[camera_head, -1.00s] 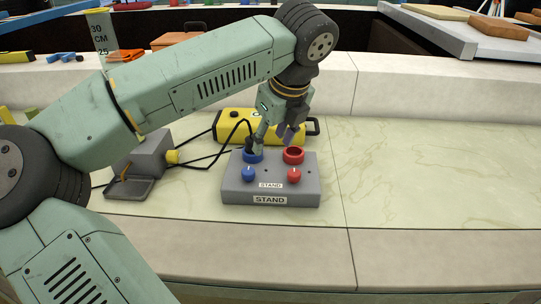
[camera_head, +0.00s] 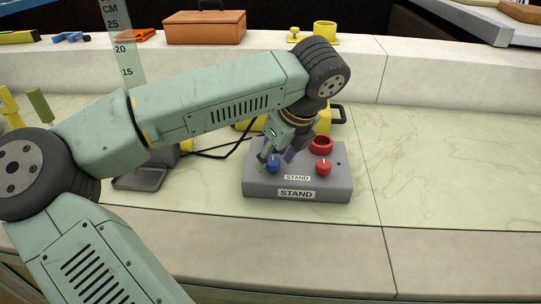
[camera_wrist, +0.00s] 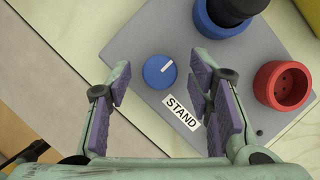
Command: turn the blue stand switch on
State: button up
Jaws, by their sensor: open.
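The blue stand switch (camera_wrist: 160,72) is a round blue knob with a white pointer line, on top of a grey box labelled STAND (camera_head: 297,194). It also shows in the head view (camera_head: 273,167), partly beside my fingers. My gripper (camera_wrist: 160,110) is open and empty, with purple finger pads. In the wrist view the knob lies just beyond and between the fingertips, apart from both pads. In the head view my gripper (camera_head: 277,157) hangs over the box's left part. The pointer slants towards the upper right in the wrist view.
A red knob (camera_head: 323,168) sits right of the blue one. Behind it is a red socket (camera_head: 321,145); a blue socket (camera_wrist: 222,18) holds a black plug. A yellow case (camera_head: 323,120) stands behind the box. The counter at right is clear.

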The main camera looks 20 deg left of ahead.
jog(key=shift+f, duration=0.3)
grip_shut()
dwell(0.6)
